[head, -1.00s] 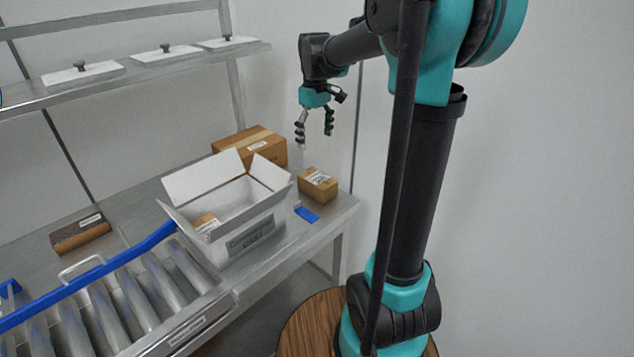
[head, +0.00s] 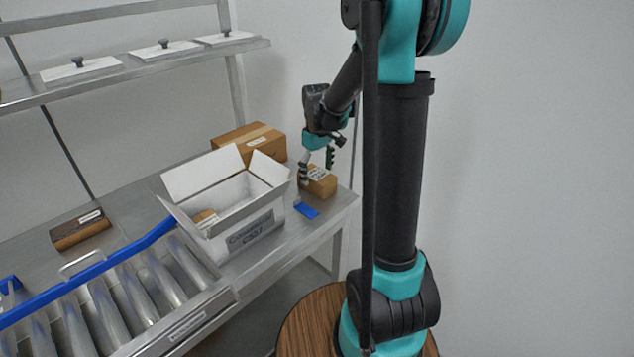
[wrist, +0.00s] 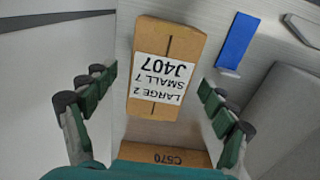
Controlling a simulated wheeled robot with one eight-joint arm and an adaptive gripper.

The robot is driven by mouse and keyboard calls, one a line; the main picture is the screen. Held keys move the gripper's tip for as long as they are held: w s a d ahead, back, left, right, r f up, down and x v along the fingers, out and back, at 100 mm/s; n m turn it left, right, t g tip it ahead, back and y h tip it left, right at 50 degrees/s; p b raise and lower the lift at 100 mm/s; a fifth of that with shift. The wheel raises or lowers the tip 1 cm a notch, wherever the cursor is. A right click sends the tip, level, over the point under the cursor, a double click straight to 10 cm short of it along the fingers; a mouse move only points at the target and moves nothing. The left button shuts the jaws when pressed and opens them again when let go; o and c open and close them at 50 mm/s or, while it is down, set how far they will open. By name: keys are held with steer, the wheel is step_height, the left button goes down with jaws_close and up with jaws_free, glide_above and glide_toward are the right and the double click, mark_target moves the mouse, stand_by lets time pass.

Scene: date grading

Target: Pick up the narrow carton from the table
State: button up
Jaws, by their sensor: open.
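The narrow carton (head: 319,182) is a small brown box with a white label, standing on the table (head: 345,203) near its right end. In the wrist view the carton (wrist: 176,45) lies between the two fingers, its label reading "LARGE 2 SMALL 7 J407" upside down. My gripper (head: 317,170) is open and just above the carton, with one finger in front of it in the head view. In the wrist view the fingers of my gripper (wrist: 154,100) stand apart on either side, with space between them and the carton. I cannot tell whether they touch it.
A white open box (head: 245,228) with flaps up stands left of the carton. A larger brown box (head: 232,139) is behind it, and a blue piece (head: 306,210) lies in front. A roller conveyor (head: 120,308), a brown block (head: 80,231) and a shelf (head: 130,73) are further left.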

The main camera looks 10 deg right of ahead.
steer(key=shift+f, duration=0.85)
steer(key=c, duration=1.4)
